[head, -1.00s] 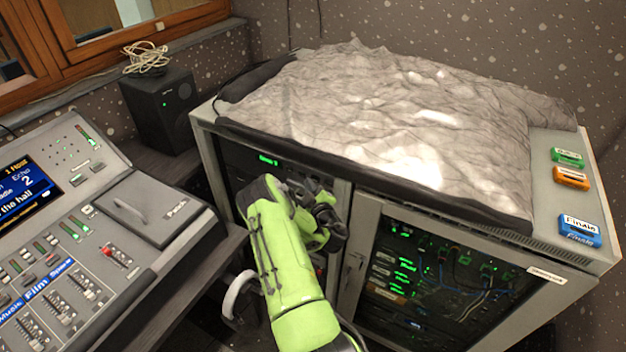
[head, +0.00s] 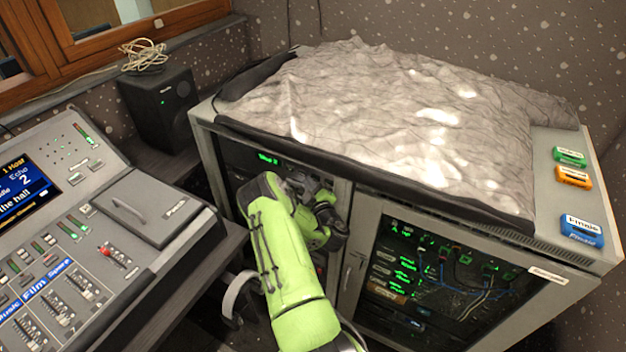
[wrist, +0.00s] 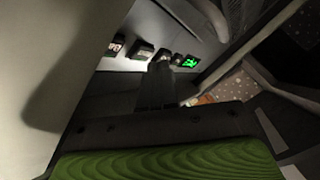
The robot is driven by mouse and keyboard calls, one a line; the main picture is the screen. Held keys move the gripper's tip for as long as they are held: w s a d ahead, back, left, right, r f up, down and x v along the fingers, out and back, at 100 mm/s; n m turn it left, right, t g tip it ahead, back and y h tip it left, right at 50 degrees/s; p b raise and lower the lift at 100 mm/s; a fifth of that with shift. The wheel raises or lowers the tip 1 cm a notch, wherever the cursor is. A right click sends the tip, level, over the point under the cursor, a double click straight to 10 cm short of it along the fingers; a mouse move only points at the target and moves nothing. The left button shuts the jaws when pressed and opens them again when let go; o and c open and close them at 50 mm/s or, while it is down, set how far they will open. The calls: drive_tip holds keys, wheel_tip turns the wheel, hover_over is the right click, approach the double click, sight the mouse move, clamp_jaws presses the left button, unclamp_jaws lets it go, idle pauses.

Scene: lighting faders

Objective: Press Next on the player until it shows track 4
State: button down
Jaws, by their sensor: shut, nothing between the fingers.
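The player (head: 235,160) is in the left bay of the grey rack cabinet, behind my green arm. Its small green display (head: 268,158) shows above the arm; its text is too small to read surely. In the wrist view, a row of small buttons (wrist: 142,50) runs along a pale panel, with a green-lit one (wrist: 189,62) at the right end. My gripper (wrist: 160,70) is shut and empty, its tips at the row beside the green-lit piece. I cannot tell whether they touch a button. In the head view, my arm hides the fingertips and the player's buttons.
A crumpled grey cover (head: 390,120) lies on the cabinet top. Green, orange (head: 573,176) and blue (head: 581,230) labelled boxes sit at its right. The right bay has a glazed door (head: 440,285). A lighting console (head: 90,240) and a black speaker (head: 160,105) stand left.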

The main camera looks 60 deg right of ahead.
drive_tip(key=shift+s+d+f+g, duration=0.1)
drive_tip(key=shift+s+f+g, duration=0.1)
drive_tip(key=shift+s, duration=0.2)
drive_tip(key=shift+s+d+f+g, duration=0.1)
drive_tip(key=shift+s+g, duration=0.1)
drive_tip(key=shift+s, duration=0.2)
drive_tip(key=a+b, duration=0.3)
drive_tip(key=a, duration=0.2)
drive_tip(key=shift+s+r+b, duration=0.1)
drive_tip(key=shift+s+b, duration=0.1)
drive_tip(key=shift+b, duration=0.2)
